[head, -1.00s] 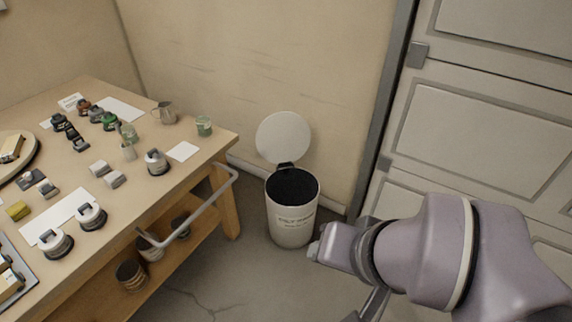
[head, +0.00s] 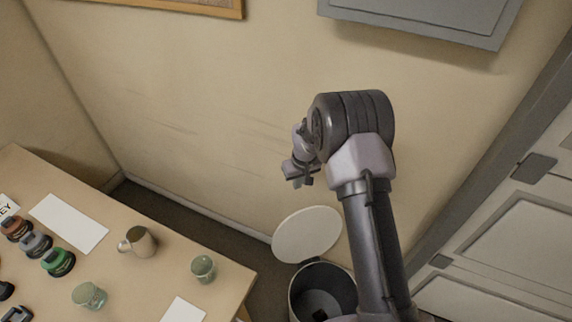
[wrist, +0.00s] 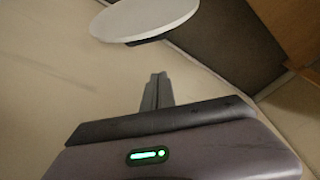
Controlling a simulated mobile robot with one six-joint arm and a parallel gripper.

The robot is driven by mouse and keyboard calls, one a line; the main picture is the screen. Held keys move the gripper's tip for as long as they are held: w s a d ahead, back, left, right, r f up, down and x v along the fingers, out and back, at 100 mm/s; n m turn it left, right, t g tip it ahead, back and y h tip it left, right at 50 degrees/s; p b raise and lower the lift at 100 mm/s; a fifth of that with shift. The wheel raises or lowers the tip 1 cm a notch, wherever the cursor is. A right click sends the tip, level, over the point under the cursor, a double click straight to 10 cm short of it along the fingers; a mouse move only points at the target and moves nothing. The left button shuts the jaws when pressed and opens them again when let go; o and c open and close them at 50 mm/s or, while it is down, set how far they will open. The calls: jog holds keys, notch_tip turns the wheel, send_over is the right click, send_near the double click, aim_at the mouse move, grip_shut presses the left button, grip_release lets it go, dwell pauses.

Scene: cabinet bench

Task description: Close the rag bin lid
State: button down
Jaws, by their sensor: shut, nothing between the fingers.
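The rag bin (head: 297,296) is a pale cylinder with a dark inside, standing on the floor near the wall. Its round white lid (head: 306,234) stands open, tilted up at the back of the bin by the wall. The lid (wrist: 146,20) also shows at the top of the wrist view, apart from my gripper. My gripper (head: 299,182) is above the lid, close to the wall. In the wrist view its fingers (wrist: 157,92) are together and empty. My arm covers the right side of the bin, and the frame's bottom edge cuts the bin off.
A grey panelled door (head: 510,230) is at right. A grey wall box (head: 425,18) hangs above my arm.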

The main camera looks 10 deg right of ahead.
notch_tip(320, 180, down, 10)
jog(key=s+b, duration=0.2)
jog(key=b, duration=0.3)
jog(key=shift+s+d+r, duration=0.2)
jog(key=shift+s+d, duration=0.05)
jog(key=shift+d, duration=0.05)
jog(key=shift+s, duration=0.1)
